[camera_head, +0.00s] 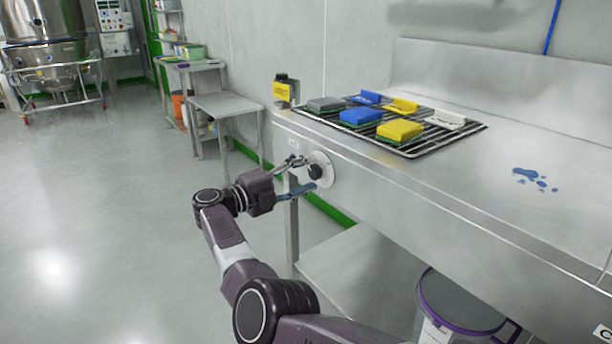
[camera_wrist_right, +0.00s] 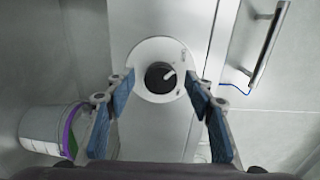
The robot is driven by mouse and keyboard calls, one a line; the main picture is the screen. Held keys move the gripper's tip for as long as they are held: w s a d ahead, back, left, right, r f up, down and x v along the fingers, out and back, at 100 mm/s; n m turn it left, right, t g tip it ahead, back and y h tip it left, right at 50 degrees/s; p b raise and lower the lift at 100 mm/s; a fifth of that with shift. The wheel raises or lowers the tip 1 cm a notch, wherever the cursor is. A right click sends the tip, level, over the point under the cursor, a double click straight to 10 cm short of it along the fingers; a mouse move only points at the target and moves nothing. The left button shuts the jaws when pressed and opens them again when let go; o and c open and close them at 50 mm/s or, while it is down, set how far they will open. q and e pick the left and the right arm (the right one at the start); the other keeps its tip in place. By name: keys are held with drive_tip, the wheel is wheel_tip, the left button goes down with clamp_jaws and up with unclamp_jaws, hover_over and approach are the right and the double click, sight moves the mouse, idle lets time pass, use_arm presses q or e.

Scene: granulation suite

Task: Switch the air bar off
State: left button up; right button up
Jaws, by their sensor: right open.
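The air bar's switch is a black rotary knob (camera_head: 316,171) on a round white plate (camera_head: 328,168), on the front face of the steel bench near its left end. In the right wrist view the knob (camera_wrist_right: 160,77) sits in the middle of its plate (camera_wrist_right: 142,52), and a light pointer mark on it points up and to the right. My right gripper (camera_head: 303,174) is open in front of the knob. In the right wrist view its blue-padded fingers (camera_wrist_right: 160,90) stand on either side of the knob, apart from it. My left gripper is not in view.
A purple-rimmed bucket (camera_head: 455,310) stands below. The floor at left (camera_head: 110,220) is clear.

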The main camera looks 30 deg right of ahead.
drive_tip(key=shift+a, duration=0.1)
drive_tip(key=a, duration=0.7)
drive_tip(key=shift+s+a, duration=0.2)
drive_tip(key=shift+s, duration=0.1)
